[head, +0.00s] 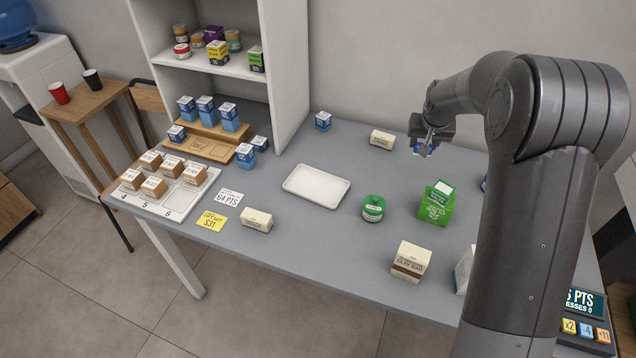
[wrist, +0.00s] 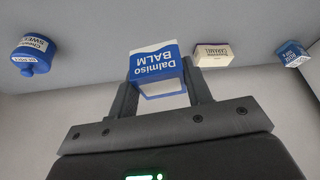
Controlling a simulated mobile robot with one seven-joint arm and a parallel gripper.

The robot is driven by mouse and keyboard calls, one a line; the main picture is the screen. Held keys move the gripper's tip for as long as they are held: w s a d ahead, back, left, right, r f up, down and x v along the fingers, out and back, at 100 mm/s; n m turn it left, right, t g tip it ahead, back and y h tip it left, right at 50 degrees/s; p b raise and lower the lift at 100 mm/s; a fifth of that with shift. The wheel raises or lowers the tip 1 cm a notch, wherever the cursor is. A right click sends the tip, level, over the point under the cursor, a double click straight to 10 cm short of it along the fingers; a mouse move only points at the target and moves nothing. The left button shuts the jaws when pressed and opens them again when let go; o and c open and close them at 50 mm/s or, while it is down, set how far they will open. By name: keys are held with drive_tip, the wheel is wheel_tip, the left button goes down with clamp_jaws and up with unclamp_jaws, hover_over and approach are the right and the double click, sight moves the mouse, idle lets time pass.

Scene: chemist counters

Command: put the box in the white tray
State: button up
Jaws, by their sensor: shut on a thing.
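My gripper (head: 427,145) is shut on a blue and white box (wrist: 157,66) labelled "Dalmiso BALM". The box is held between the two fingers in the wrist view. In the head view only a small blue part of it (head: 424,152) shows below my gripper. My gripper is over the back right of the counter, to the right of and behind the white tray. The white tray (head: 316,187) lies flat near the middle of the counter and is empty.
A cream box (head: 382,139) and a blue box (head: 323,121) stand behind the tray. A green jar (head: 373,207), a green carton (head: 436,204) and a brown-and-cream box (head: 411,261) stand to its right. A shelf unit (head: 290,80) rises behind left. The counter directly around the tray is clear.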

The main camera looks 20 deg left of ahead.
drive_tip(key=s+a+n+y, duration=0.1)
drive_tip(key=s+a+n, duration=0.1)
drive_tip(key=s+a, duration=1.2)
hover_over(316, 184)
drive_tip(key=s+d, duration=0.1)
drive_tip(key=s, duration=0.1)
drive_tip(key=shift+n, duration=0.3)
drive_tip(key=f, duration=0.6)
drive_tip(key=shift+w+f, duration=0.25)
drive_tip(key=shift+f, duration=0.1)
drive_tip(key=shift+a+f, duration=0.2)
drive_tip(key=shift+f, duration=1.9)
drive_tip(key=shift+f, duration=0.1)
drive_tip(key=o, duration=1)
